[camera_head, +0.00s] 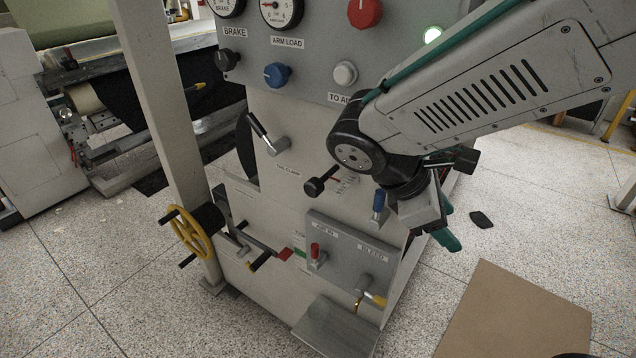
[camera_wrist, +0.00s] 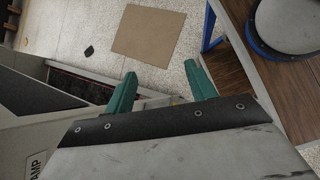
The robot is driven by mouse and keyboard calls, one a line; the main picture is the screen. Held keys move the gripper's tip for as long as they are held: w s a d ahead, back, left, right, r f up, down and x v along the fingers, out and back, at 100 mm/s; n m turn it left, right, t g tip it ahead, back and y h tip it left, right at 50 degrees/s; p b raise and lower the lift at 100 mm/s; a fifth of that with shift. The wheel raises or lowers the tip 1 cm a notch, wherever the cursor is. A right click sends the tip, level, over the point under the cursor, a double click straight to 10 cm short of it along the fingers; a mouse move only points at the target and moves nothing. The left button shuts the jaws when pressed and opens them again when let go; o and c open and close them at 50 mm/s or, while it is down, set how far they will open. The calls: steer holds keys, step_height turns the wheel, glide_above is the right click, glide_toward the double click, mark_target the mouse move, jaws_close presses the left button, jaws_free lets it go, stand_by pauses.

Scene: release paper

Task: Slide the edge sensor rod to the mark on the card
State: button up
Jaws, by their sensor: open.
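A short dark rod with a black round knob (camera_head: 314,187) sticks out of the pale machine front, left of my arm's wrist. A small printed scale (camera_head: 346,184) with a red mark beside the rod is partly visible; I cannot read it or tell where the rod stands against it. I cannot tell for certain that these are the sensor rod and card. My gripper (camera_head: 446,222) is to the right of the knob, apart from it. In the wrist view its two teal fingers (camera_wrist: 160,82) are spread with nothing between them. The knob is not seen there.
A blue-topped lever (camera_head: 379,205) stands close to my gripper's left. Below are a grey valve panel (camera_head: 340,250) and a yellow handwheel (camera_head: 190,233). Brown cardboard (camera_head: 515,315) and a small black piece (camera_head: 481,219) lie on the floor. A wooden table (camera_wrist: 285,85) is right in the wrist view.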

steer(key=w+a+f+n+t+h, duration=0.3)
steer(key=w+a+n, duration=0.1)
steer(key=a+n, duration=0.2)
steer(key=n+t, duration=1.1)
steer(key=n, duration=0.7)
glide_toward(319, 184)
steer(key=w+d+f, duration=0.2)
steer(key=w, duration=0.1)
steer(key=shift+w+d, duration=0.2)
steer(key=shift+w+a+r+t, duration=0.15)
steer(key=shift+w+a+t, duration=0.05)
steer(key=shift+a+t, duration=0.1)
steer(key=shift+w+d+n, duration=0.15)
steer(key=shift+w+n, duration=0.15)
steer(key=shift+n, duration=0.1)
steer(key=x, duration=0.7)
